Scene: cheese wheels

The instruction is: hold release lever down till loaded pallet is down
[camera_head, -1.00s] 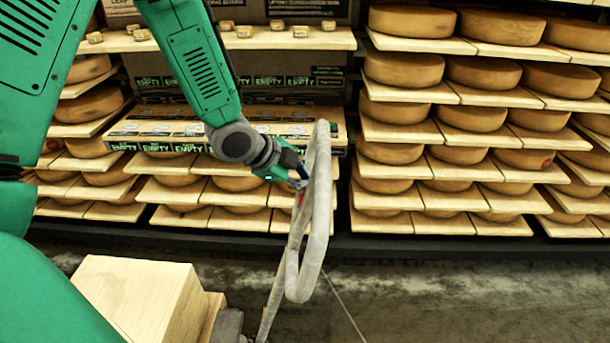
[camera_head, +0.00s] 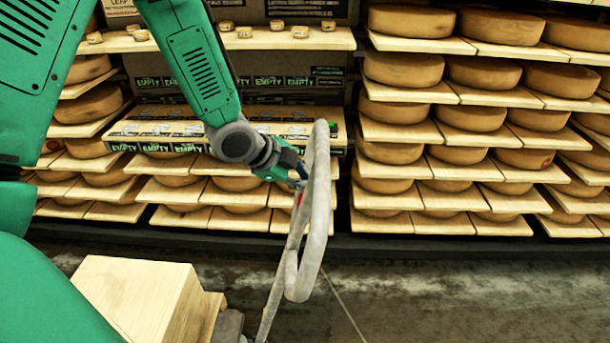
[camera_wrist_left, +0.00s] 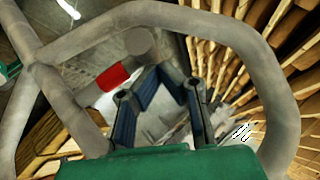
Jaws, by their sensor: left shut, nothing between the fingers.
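The grey tubular loop handle (camera_head: 316,215) stands tilted in the head view, and it frames the left wrist view (camera_wrist_left: 285,110). The release lever's red part (camera_wrist_left: 113,77) shows inside the loop in the left wrist view, and a bit of red (camera_head: 299,198) shows in the head view. My left gripper (camera_head: 299,180) is shut and empty at the loop, and its dark fingers (camera_wrist_left: 172,82) are beside the red part. I cannot tell whether they press the lever. Pale wooden blocks (camera_head: 135,297) sit at the lower left; the pallet's height above the floor cannot be seen. My right gripper is out of view.
Shelves of cheese wheels (camera_head: 400,68) on boards fill the back and right. Flat stacked boxes (camera_head: 160,130) marked empty lie on the left shelving. A dark low rail (camera_head: 420,245) runs along its foot. Bare concrete floor (camera_head: 450,300) is free at the right front.

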